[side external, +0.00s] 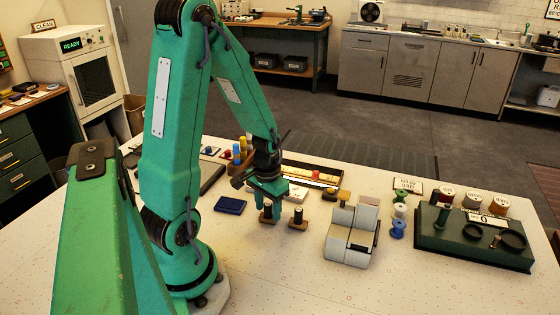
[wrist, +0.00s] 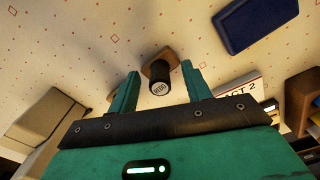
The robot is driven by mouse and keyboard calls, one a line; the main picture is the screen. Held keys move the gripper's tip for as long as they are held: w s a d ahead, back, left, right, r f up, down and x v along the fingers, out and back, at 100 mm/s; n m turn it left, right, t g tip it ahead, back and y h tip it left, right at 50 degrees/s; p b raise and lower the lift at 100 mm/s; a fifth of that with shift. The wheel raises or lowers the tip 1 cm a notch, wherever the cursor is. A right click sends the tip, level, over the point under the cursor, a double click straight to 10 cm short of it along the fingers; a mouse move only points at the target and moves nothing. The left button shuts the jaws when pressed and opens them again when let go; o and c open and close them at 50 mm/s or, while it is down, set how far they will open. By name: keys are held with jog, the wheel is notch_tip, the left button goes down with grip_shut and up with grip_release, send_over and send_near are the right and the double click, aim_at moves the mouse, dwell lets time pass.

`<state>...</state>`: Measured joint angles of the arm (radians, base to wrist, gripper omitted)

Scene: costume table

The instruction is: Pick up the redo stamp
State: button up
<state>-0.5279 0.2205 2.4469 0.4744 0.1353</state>
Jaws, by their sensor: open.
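Two small stamps with dark round handles and brown wooden bases stand on the white table. In the side view, the left stamp (side external: 268,217) is just below my gripper (side external: 268,196) and the right stamp (side external: 298,217) stands beside it. In the wrist view, one upright stamp (wrist: 160,84) shows between and slightly beyond the fingertips of my gripper (wrist: 161,72). Its round top label may read "REDO", but the letters are too small to be sure. My gripper is open and empty, with space on both sides of the handle.
A dark blue pad (side external: 230,205) lies left of the stamps. A pale grey machine (side external: 352,240) stands to their right. A card marked "ACT 2" (wrist: 238,86) lies close to the fingers. Spools and a green stand (side external: 470,250) are farther right. The front table area is clear.

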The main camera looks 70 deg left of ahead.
aim_at(269, 205)
grip_shut()
jog(key=shift+r, duration=0.1)
dwell(0.4)
jog(key=shift+r, duration=1.3)
jog(key=shift+d+r, duration=0.25)
jog(key=shift+r, duration=0.6)
jog(key=d+r, duration=0.6)
jog(key=d, duration=0.5)
jog(key=shift+r, duration=0.3)
jog(key=shift+d, duration=0.1)
